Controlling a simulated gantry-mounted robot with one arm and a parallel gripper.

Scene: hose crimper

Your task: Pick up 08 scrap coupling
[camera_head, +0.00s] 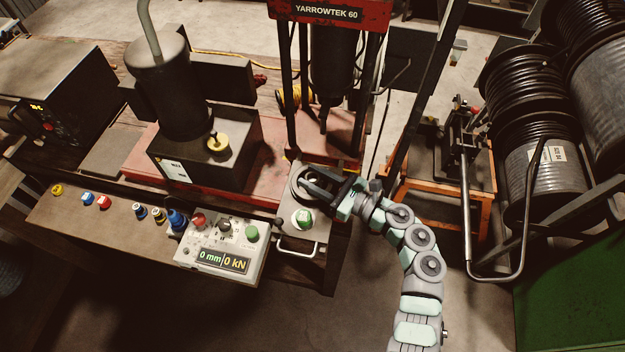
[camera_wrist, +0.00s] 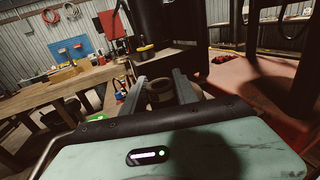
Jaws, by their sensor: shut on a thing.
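My gripper (camera_head: 309,180) reaches in from the right, low over the small plate at the front of the press. In the wrist view its two dark fingers (camera_wrist: 159,88) stand on either side of a dull grey-brown, ring-shaped piece (camera_wrist: 160,92), which appears to be the scrap coupling. The fingers are shut on it. Its open top faces up and its lower part is hidden by my gripper body. In the head view the fingers cover most of it, so I cannot tell whether it still touches the plate.
A green-topped round part (camera_head: 303,218) sits just in front of my gripper, beside the control box (camera_head: 222,246). The red YARROWTEK press (camera_head: 330,14) stands close behind. An orange stand (camera_head: 440,180) with a long lever and hose reels (camera_head: 545,165) are to the right.

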